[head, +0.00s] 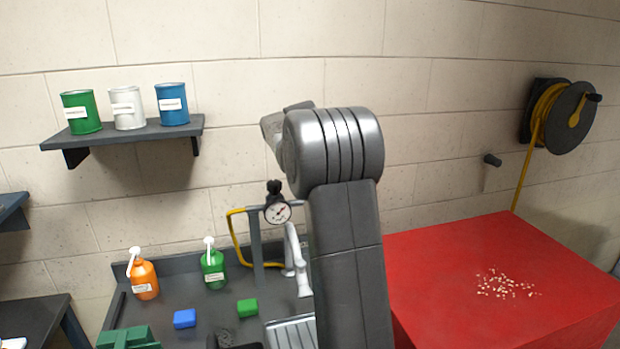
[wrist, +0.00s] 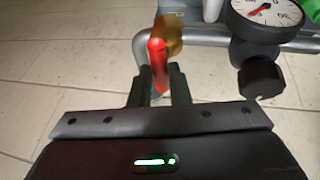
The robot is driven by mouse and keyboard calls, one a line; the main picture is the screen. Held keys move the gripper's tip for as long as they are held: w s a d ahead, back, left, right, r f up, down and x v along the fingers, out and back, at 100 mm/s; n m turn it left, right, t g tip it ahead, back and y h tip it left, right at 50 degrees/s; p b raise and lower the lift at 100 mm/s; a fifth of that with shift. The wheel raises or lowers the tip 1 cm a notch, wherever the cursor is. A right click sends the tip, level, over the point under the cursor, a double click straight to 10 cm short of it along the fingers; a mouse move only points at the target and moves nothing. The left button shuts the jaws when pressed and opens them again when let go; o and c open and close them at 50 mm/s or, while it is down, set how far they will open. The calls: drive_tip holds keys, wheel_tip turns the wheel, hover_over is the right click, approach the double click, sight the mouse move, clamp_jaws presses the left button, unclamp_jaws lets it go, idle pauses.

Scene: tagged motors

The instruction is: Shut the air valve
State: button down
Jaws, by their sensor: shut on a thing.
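The air valve (wrist: 172,28) shows in the wrist view as a brass body on a grey pipe, with a red lever (wrist: 158,62) hanging from it. My gripper (wrist: 160,84) is shut on the red lever, with one dark finger on each side of it. The lever points down toward my palm in this view, across the line of the pipe. A round pressure gauge (wrist: 264,10) sits right of the valve, above a black knob (wrist: 261,78). In the head view the gauge (head: 277,211) shows beside my arm, which hides the valve and my gripper.
A grey bench (head: 196,306) holds an orange bottle (head: 145,279), a green bottle (head: 213,267), a blue block (head: 184,318) and a green block (head: 247,308). A yellow hose (head: 233,235) loops by the gauge. A red surface (head: 430,285) with crumbs is at right.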

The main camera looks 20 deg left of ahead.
drive_tip(key=c, duration=1.4)
unclamp_jaws()
drive_tip(key=shift+o, duration=0.2)
drive_tip(key=shift+r, duration=0.1)
drive_tip(key=b+v, duration=0.1)
drive_tip(key=v, duration=1.2)
drive_tip(key=shift+s+r+b, duration=0.15)
drive_tip(key=shift+r+b, duration=0.2)
drive_tip(key=shift+b, duration=0.05)
drive_tip(key=shift+f, duration=0.15)
drive_tip(key=p+x, duration=0.1)
drive_tip(key=x, duration=1.2)
drive_tip(key=shift+f+p, duration=0.35)
drive_tip(key=shift+p, duration=0.05)
